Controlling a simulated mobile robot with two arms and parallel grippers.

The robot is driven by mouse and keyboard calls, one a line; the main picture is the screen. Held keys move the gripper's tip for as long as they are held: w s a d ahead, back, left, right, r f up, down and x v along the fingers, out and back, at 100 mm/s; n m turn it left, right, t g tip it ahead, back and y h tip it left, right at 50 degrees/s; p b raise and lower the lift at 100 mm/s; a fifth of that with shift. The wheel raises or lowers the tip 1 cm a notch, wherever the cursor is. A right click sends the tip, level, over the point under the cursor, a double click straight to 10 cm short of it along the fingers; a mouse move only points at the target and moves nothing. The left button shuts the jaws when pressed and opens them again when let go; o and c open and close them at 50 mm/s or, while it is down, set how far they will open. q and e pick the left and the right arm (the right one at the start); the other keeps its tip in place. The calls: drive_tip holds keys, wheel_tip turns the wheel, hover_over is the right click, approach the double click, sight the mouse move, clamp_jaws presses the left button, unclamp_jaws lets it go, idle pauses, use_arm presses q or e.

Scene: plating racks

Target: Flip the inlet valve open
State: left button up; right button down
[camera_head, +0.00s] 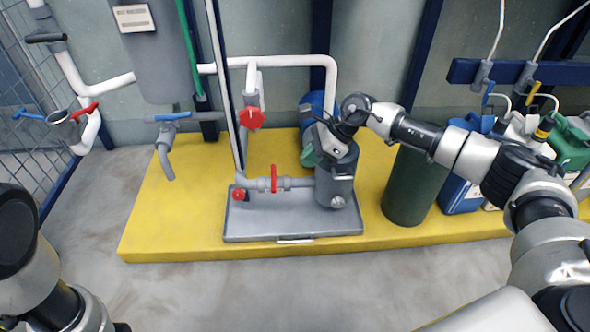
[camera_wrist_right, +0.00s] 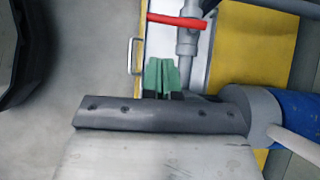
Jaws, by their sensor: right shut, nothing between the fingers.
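A valve with a red lever (camera_head: 274,178) sits on the grey horizontal pipe leading to the pump (camera_head: 337,182); I take it for the inlet valve. Its lever lies across the pipe. In the right wrist view the red lever (camera_wrist_right: 176,20) also crosses the grey pipe, beyond my fingertips. My right gripper (camera_head: 311,156) is above the pump, right of the lever and apart from it. Its green fingers (camera_wrist_right: 161,74) are together and empty. My left arm shows at the lower left, but its gripper is out of view.
The pump stands in a grey tray (camera_head: 255,222) on a yellow platform (camera_head: 165,235). A red round handle (camera_head: 251,118) is on the pipe above. A blue-handled tap (camera_head: 172,117) is at left. A dark green drum (camera_head: 409,187) and canisters stand at right. The front floor is clear.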

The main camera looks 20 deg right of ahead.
sight(274, 178)
drive_tip(key=b+x, duration=0.5)
drive_tip(key=x, duration=0.4)
drive_tip(key=shift+b, duration=0.3)
drive_tip(key=shift+a, duration=0.15)
